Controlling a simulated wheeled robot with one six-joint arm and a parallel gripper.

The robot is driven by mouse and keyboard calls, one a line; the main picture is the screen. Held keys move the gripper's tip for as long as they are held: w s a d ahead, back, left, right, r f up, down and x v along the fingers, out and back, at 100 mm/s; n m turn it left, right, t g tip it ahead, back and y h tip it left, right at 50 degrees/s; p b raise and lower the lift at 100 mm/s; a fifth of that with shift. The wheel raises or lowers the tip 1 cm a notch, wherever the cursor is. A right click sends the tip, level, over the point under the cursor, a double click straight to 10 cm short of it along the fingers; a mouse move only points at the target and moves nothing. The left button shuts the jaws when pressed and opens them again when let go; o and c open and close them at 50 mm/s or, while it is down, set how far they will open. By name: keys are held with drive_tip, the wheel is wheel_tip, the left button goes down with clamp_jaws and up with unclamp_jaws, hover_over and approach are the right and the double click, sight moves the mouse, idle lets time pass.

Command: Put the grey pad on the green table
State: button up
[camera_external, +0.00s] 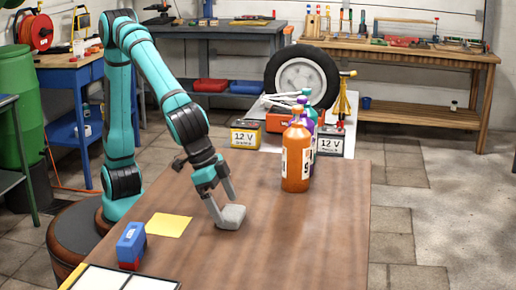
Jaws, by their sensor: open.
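A small light grey block-like piece, likely the grey pad (233,218), lies on the brown wooden table (270,245) in front of me. My gripper (224,205) points down at it with its two fingers spread. One fingertip is at the piece's left side and the other is near its upper edge. I cannot tell whether either finger touches it. A table with a greenish edge (12,181) is cut off at the far left and may be the green table; little of its top shows.
A yellow sheet (168,225) and a blue-and-red block (131,246) lie left of the pad. An orange bottle (296,165) and other bottles stand at the table's back right. The table's right front is clear. A green barrel (18,100) stands at left.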

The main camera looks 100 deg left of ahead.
drive_tip(key=shift+x, duration=1.15)
drive_tip(key=shift+c, duration=0.2)
drive_tip(key=c, duration=1)
drive_tip(key=shift+r, duration=0.1)
drive_tip(key=shift+c, duration=0.2)
